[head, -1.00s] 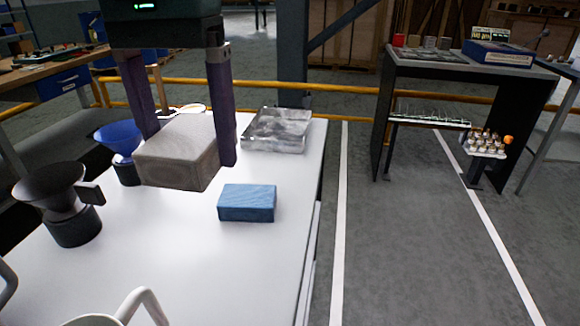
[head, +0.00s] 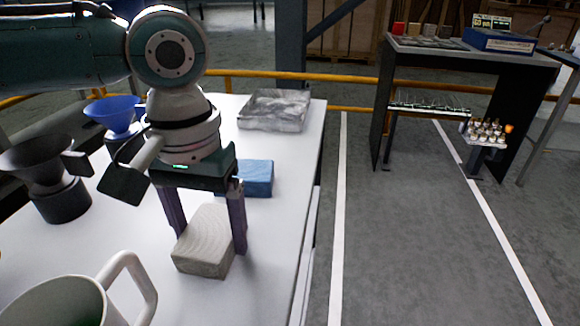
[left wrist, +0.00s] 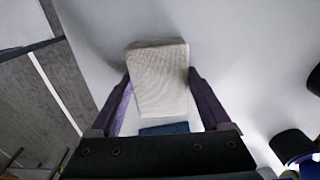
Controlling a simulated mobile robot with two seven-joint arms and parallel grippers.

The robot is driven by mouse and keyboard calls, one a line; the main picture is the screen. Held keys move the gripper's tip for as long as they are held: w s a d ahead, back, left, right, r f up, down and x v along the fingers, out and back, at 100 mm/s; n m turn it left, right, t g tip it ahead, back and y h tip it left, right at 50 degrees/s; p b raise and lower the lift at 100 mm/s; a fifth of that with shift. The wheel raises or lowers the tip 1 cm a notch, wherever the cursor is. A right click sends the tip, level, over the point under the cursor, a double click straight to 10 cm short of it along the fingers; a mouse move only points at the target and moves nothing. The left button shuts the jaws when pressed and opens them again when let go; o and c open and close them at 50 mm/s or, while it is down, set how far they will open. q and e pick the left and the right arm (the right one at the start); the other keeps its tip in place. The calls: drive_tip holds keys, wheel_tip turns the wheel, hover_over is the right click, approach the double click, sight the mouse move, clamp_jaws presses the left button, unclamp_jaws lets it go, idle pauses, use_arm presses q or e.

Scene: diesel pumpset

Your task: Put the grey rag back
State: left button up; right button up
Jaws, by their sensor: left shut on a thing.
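The grey rag (head: 203,258) is a folded, block-shaped pale grey cloth. My left gripper (head: 209,238) is shut on it, one purple finger on each side, over the front right part of the white table. In the left wrist view the grey rag (left wrist: 158,80) sits between the two fingertips (left wrist: 160,82). It is low, at or just above the tabletop; I cannot tell if it touches. The blue rag (head: 259,178) lies on the table just behind my left gripper, and part of it also shows in the left wrist view (left wrist: 165,129). My right gripper is not in view.
A grey metal tray (head: 273,110) stands at the table's back right. A blue funnel (head: 113,115) and a black funnel (head: 45,170) stand at the left. A white jug (head: 75,302) is at the front left. The table's right edge is close to the rag.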

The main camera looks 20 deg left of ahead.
sight(210, 232)
use_arm(q)
drive_tip(key=o, duration=1)
wheel_tip(210, 232, up, 12)
drive_tip(key=p, duration=0.2)
drive_tip(key=shift+p, duration=0.4)
drive_tip(key=shift+d, duration=0.15)
